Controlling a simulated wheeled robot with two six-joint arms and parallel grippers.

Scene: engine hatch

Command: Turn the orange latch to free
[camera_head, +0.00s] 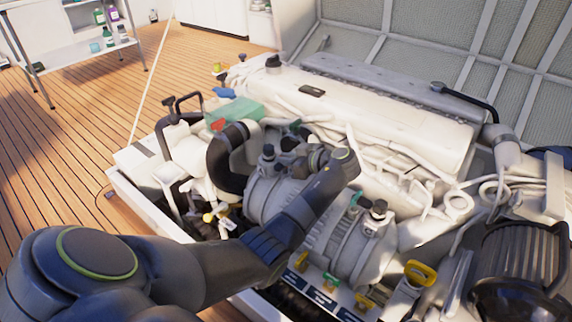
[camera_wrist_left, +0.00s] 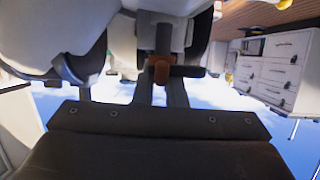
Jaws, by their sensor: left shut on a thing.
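The orange latch (camera_wrist_left: 161,73) shows in the left wrist view as a small, shaded orange-brown piece below a dark upright stem. My left gripper (camera_wrist_left: 161,90) has its two dark fingers on either side of this piece and is shut on it. In the head view my left arm reaches in from the lower left and bends over the engine, with the gripper (camera_head: 290,150) among dark fittings. I cannot make out the latch there. My right gripper is not in view.
The white engine (camera_head: 370,110) fills the middle, with hoses and pipes close around my left arm. A green box (camera_head: 235,112) sits at its left end. Yellow handles (camera_head: 420,273) stand at the front. Open wooden floor (camera_head: 90,140) lies to the left.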

